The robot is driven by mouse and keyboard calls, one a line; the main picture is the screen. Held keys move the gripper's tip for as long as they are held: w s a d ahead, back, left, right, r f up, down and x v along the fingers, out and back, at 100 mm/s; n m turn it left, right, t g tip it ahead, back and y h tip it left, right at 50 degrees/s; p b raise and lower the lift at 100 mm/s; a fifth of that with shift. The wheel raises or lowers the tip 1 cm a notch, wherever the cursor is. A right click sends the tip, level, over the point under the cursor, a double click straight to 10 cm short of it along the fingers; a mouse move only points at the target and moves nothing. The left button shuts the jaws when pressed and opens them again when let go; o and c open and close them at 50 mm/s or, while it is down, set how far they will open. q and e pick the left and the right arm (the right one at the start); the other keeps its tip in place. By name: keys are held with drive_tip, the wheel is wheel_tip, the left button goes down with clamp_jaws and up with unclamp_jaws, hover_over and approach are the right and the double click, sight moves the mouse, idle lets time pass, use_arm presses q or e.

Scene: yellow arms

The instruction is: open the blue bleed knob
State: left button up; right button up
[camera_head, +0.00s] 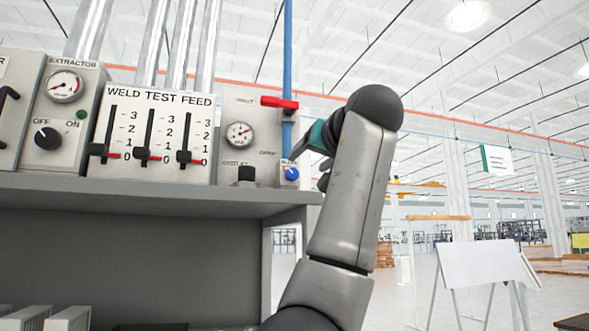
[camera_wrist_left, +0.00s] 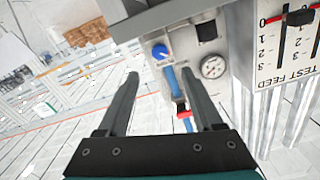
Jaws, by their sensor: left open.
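The blue bleed knob (camera_head: 291,173) is a small round knob on a pale plate at the lower right corner of the gauge panel. It also shows in the left wrist view (camera_wrist_left: 160,52), ahead of the fingertips and between their lines. My left gripper (camera_head: 306,165) is just right of the knob, partly hidden by its own wrist. My right gripper is not in view.
A blue pipe (camera_head: 287,70) with a red lever valve (camera_head: 279,103) rises above the knob. A gauge (camera_head: 239,134) and a black knob (camera_head: 246,175) are to its left. The grey shelf edge (camera_head: 150,187) runs below. The weld test feed sliders (camera_head: 148,135) are further left.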

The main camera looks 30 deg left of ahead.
sight(294, 173)
use_arm(q)
drive_tip(key=p+x, duration=0.3)
drive_tip(key=x, duration=0.7)
drive_tip(key=shift+r+p, duration=0.1)
drive_tip(key=shift+p, duration=0.2)
drive_tip(key=shift+w+a, duration=0.35)
drive_tip(key=shift+c, duration=0.4)
clamp_jaws()
